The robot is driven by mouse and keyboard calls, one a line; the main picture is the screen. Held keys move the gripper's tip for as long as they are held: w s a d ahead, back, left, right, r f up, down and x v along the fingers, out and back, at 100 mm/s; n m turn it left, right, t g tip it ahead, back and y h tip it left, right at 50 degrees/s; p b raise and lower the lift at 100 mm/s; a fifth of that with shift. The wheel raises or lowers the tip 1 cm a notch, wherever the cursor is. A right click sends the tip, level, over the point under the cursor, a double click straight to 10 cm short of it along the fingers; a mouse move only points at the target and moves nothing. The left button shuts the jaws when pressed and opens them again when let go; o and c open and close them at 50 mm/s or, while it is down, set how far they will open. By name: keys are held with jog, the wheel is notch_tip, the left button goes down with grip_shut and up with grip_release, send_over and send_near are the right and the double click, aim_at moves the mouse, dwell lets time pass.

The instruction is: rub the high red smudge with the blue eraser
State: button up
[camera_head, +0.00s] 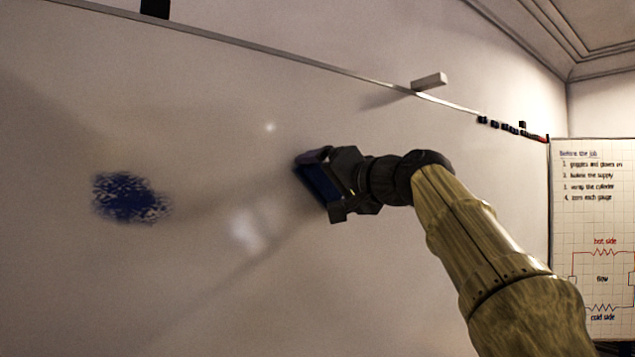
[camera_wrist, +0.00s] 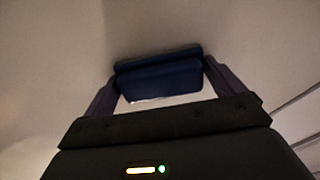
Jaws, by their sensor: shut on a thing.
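My gripper (camera_head: 328,177) is shut on the blue eraser (camera_head: 317,184) and holds it up at the whiteboard (camera_head: 220,130), right of the middle of the board's visible part. In the wrist view the eraser (camera_wrist: 158,77) sits between the two fingers (camera_wrist: 160,88), its far side at or very near the board; I cannot tell whether it touches. No red smudge shows in either view; the board area behind the eraser and gripper is hidden. A dark blue smudge (camera_head: 128,198) is on the board at the left, well apart from the eraser.
A metal rail (camera_head: 290,62) runs along the board's top edge, with a pale block (camera_head: 429,81) and several small dark items (camera_head: 500,125) on it. A gridded chart (camera_head: 592,220) stands at the right. The board between blue smudge and eraser is clear.

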aim_at(306, 182)
jog(key=shift+w+d, duration=0.15)
jog(key=shift+d, duration=0.05)
jog(key=shift+w+d+p, duration=0.2)
jog(key=shift+w+d, duration=0.3)
jog(key=shift+d, duration=0.25)
jog(key=shift+w+d+p, duration=0.15)
jog(key=shift+w+d, duration=0.35)
jog(key=shift+d, duration=0.2)
jog(key=shift+s+a, duration=0.1)
jog(key=shift+s+a+b, duration=0.3)
jog(key=shift+a, duration=0.15)
jog(key=shift+s+a, duration=0.6)
jog(key=shift+a, duration=0.35)
jog(key=shift+s+a+b, duration=0.25)
jog(key=shift+s+a, duration=0.3)
jog(key=shift+a, duration=0.2)
jog(key=shift+s+a+b, duration=0.25)
jog(key=shift+s+a, duration=0.25)
jog(key=shift+a, duration=0.2)
